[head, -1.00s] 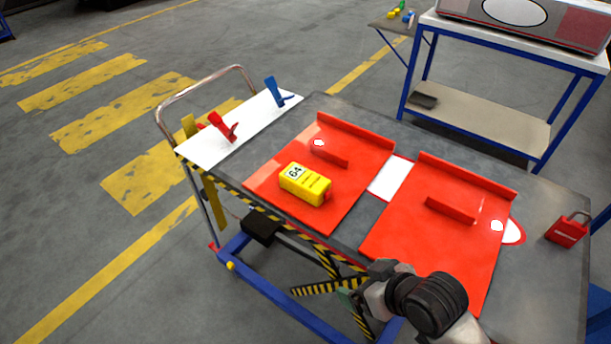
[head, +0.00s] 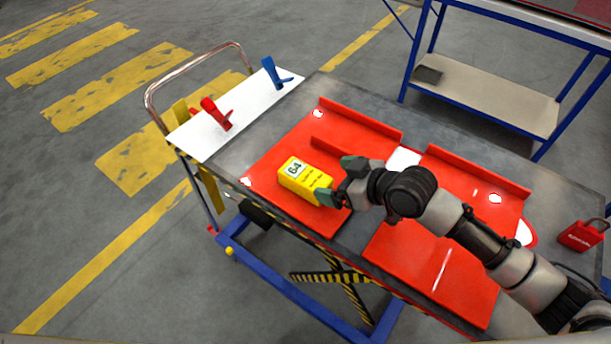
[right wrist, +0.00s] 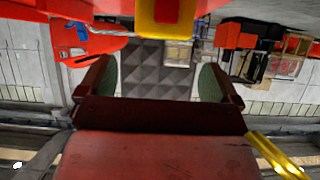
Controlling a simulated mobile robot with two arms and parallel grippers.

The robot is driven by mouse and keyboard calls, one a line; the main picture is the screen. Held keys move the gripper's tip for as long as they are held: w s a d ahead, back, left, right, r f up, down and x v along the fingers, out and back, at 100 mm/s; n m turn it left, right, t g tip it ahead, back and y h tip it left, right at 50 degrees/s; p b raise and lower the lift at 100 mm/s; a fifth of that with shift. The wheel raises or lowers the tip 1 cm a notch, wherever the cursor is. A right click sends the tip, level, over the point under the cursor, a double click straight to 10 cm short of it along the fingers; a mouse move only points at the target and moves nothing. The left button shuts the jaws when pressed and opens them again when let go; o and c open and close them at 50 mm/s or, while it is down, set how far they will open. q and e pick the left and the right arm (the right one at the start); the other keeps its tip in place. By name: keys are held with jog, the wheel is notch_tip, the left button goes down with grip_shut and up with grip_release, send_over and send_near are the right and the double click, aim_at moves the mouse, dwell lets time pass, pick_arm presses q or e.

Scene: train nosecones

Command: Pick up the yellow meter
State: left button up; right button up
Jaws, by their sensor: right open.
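The yellow meter (head: 304,176), a block with "64" on a white label, lies on the left red panel (head: 270,165) of the cart. My right gripper (head: 339,181) is open beside the meter's right end, its green-tipped fingers spread. Whether a fingertip touches the meter, I cannot tell. In the right wrist view the meter (right wrist: 146,22) shows at the top edge with a red part on it. It lies beyond the two open fingers (right wrist: 160,80), with nothing between them. My left gripper is not in view.
A red clamp (head: 215,113) and a blue clamp (head: 272,74) stand on the white board at the cart's left end. Raised red ledges (head: 360,125) run along the panels. A red padlock (head: 582,235) lies at the right. A blue-framed shelf (head: 480,85) stands behind.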

aim_at(309, 176)
jog(key=shift+w+a+f, duration=0.25)
jog(key=shift+w+a, duration=0.05)
jog(key=shift+a, duration=0.15)
jog(key=shift+w+a+f, duration=0.2)
jog(key=shift+w, duration=0.05)
jog(key=p+x, duration=0.2)
jog(key=x, duration=0.2)
jog(key=shift+a, duration=0.1)
jog(key=shift+w+a+f, duration=0.2)
jog(key=shift+a+f, duration=0.15)
jog(key=shift+d, duration=0.1)
jog(key=c, duration=1.2)
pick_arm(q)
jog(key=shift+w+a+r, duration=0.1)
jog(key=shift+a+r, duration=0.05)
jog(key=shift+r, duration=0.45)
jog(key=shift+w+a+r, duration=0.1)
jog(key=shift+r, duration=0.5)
pick_arm(e)
jog(key=shift+r, duration=0.1)
jog(key=shift+c, duration=0.6)
jog(key=shift+r, duration=0.1)
